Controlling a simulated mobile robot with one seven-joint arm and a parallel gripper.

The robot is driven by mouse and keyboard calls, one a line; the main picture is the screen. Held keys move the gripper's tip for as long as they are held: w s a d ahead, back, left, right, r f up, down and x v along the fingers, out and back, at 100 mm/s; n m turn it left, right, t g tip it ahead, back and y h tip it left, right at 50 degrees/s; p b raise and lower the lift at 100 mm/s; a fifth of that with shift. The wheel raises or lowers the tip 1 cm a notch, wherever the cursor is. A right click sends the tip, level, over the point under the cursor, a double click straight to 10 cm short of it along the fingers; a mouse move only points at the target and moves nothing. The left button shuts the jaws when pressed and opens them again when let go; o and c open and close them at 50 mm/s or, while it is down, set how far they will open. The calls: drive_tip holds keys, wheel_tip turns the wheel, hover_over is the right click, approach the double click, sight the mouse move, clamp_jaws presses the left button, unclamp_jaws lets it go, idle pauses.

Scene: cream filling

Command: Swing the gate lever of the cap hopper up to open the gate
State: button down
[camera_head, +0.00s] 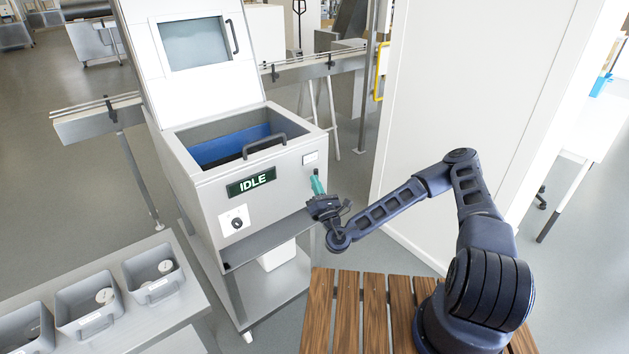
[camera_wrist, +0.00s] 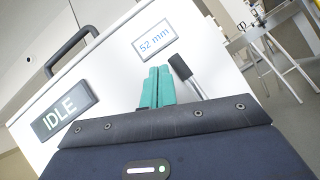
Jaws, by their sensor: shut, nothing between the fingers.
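The cap hopper (camera_head: 200,195) is a white cabinet with its lid (camera_head: 190,80) raised and a blue interior. Its gate lever (camera_wrist: 183,70), a dark grip on a metal rod, shows in the wrist view just right of my fingers and tilts up to the left. Its lower end is hidden behind my gripper body. My gripper (camera_wrist: 158,70) has teal fingers that are shut and empty, beside the lever; I cannot tell whether they touch it. In the head view my gripper (camera_head: 317,182) is at the right part of the hopper's front, and I cannot make out the lever there.
The front carries an IDLE display (camera_head: 251,182), a black knob (camera_head: 237,223) and a 52 mm label (camera_wrist: 154,40). A shelf (camera_head: 265,242) juts out below. Grey bins (camera_head: 150,272) stand on a bench at lower left. A white wall panel (camera_head: 470,110) stands behind my arm.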

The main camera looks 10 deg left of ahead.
drive_tip(key=v, duration=0.9)
drive_tip(key=shift+s+d, duration=0.1)
